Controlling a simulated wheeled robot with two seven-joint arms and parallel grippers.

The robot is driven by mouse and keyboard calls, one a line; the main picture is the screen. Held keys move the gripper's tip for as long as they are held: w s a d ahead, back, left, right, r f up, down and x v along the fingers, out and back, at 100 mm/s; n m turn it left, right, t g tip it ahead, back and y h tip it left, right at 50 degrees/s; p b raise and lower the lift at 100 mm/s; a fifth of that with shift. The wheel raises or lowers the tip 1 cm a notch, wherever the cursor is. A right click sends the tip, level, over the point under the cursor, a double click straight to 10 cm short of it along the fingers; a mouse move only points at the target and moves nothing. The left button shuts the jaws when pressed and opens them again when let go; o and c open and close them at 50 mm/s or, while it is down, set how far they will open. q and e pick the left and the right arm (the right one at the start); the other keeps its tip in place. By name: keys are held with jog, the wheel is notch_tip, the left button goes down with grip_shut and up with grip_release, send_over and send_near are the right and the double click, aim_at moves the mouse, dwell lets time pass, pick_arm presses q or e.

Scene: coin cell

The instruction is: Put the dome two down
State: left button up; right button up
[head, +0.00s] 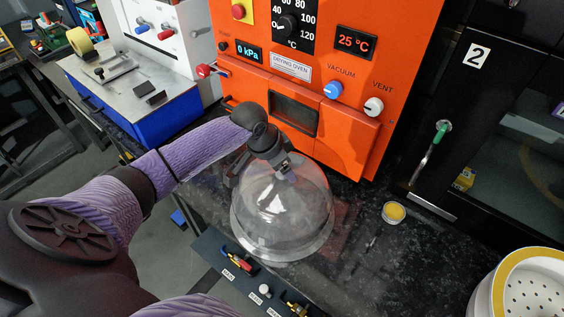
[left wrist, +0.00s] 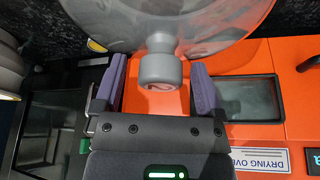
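The clear glass dome (head: 283,215) has a grey knob on top and a wide rim, and appears upright over the dark bench in front of the orange oven. I cannot tell whether its rim touches the bench. In the left wrist view the knob (left wrist: 160,75) bears a mark like a 2, and the clear dome (left wrist: 225,20) spreads behind it. My left gripper (head: 268,168) is at the dome's top. Its purple fingers (left wrist: 157,85) stand apart on both sides of the knob, with a visible gap on each side. My right gripper is not in view.
The orange drying oven (head: 230,80) stands behind the dome. A small dish with yellow contents (head: 394,212) lies to the right, near a black cabinet marked 2 (head: 477,55). A white perforated container (head: 530,290) is at the lower right. A labelled switch strip (head: 262,288) runs along the bench front.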

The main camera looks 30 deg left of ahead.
pick_arm(q)
jog(key=p+v, duration=0.3)
jog(key=v, duration=0.9)
jog(key=shift+r, duration=0.15)
